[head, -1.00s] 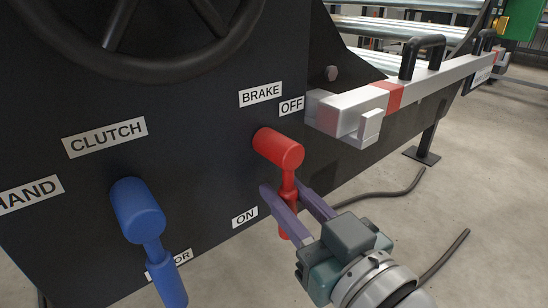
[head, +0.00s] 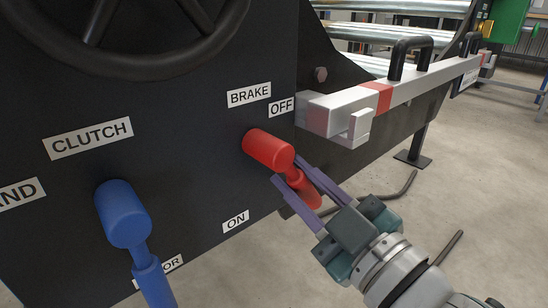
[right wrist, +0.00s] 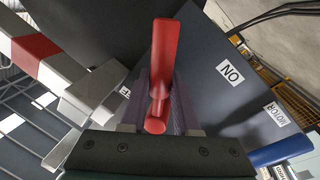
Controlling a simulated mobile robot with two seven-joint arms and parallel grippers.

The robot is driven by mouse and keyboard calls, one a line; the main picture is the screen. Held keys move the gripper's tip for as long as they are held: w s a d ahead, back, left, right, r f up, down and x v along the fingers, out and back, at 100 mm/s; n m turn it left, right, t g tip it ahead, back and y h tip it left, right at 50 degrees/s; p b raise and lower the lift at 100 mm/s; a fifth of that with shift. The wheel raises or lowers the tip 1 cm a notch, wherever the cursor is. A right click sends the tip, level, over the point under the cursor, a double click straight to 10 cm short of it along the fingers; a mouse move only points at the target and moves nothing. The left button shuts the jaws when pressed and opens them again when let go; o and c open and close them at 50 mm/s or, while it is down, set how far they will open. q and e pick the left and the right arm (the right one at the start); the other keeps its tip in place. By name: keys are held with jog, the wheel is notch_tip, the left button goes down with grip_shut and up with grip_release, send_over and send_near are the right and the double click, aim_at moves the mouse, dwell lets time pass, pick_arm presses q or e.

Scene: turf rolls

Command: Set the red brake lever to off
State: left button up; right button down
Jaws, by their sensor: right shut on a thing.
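The red brake lever (head: 268,150) is on the dark panel, between the OFF label (head: 282,106) above right and the ON label (head: 236,221) below left. Its handle slants down and to the right, off the straight-down line towards ON. My right gripper (head: 291,170) comes from the lower right with its purple fingers on either side of the handle, shut on it. In the right wrist view the red lever (right wrist: 165,55) stands between the fingers, with the ON label (right wrist: 230,74) to the right. My left gripper is in neither view.
A blue clutch lever (head: 124,214) hangs to the left, under the CLUTCH label (head: 90,138). A dark wheel (head: 130,35) is above. A grey bar with a red band (head: 377,95) juts out right of the brake lever. Open concrete floor lies to the right.

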dwell(0.5)
jog(key=c, duration=0.7)
grip_release()
jog(key=shift+o, duration=0.2)
jog(key=p+v, duration=0.3)
jog(key=v, duration=0.7)
jog(key=shift+c, duration=0.2)
